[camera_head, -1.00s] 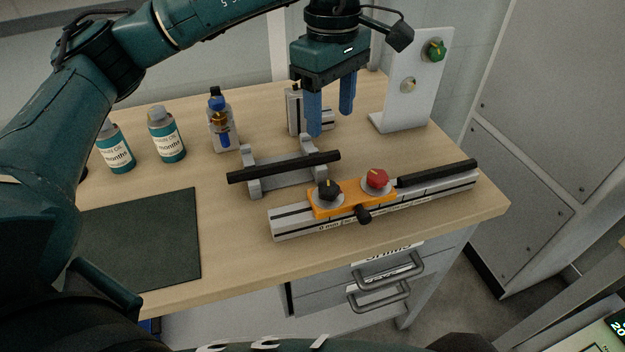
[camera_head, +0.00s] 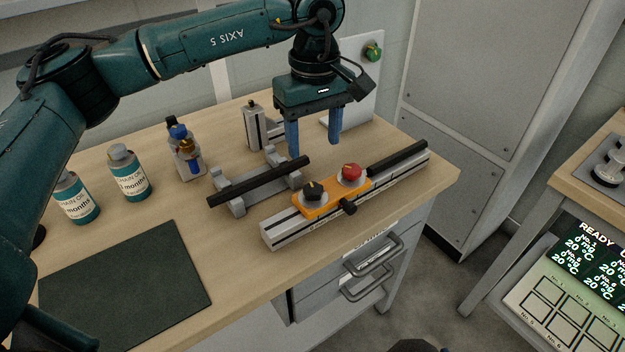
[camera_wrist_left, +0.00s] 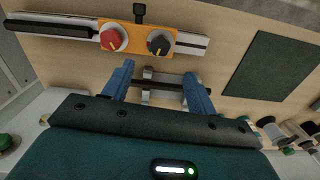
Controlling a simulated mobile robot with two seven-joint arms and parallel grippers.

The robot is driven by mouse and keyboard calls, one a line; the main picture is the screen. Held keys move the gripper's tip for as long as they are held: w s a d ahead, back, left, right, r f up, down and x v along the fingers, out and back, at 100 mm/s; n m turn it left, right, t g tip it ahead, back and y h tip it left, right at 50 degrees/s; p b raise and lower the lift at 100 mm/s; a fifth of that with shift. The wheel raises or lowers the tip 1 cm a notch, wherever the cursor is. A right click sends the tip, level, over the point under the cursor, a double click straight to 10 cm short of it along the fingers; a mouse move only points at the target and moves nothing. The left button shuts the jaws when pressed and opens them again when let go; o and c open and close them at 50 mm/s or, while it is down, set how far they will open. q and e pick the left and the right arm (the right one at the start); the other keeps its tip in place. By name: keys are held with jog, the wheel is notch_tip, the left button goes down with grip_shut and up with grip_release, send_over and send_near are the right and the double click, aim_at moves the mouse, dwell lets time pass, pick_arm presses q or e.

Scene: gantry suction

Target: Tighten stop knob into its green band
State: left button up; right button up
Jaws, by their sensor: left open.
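An orange carriage (camera_head: 331,199) sits on a silver rail (camera_head: 285,233). It bears a black knob (camera_head: 314,191) and a red knob (camera_head: 351,173), each with a yellow pointer mark on a pale round dial. A smaller black knob (camera_head: 348,208) sticks out of its front. Which one is the stop knob, I cannot tell, and no green band is readable. The wrist view also shows the red knob (camera_wrist_left: 112,39) and black knob (camera_wrist_left: 158,43). My left gripper (camera_head: 314,147) is open and empty, pointing down above the table behind the carriage. My right gripper is not in view.
A white upright plate (camera_head: 361,100) with a green knob (camera_head: 373,52) stands behind. Bottles (camera_head: 129,174) stand left. A dark mat (camera_head: 125,285) lies front left. A display console (camera_head: 590,260) is at right.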

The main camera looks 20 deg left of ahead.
aim_at(313, 188)
pick_arm(q)
notch_tip(313, 188, down, 9)
jog(key=shift+f+p, duration=0.15)
jog(key=shift+p, duration=0.45)
jog(key=shift+f, duration=0.45)
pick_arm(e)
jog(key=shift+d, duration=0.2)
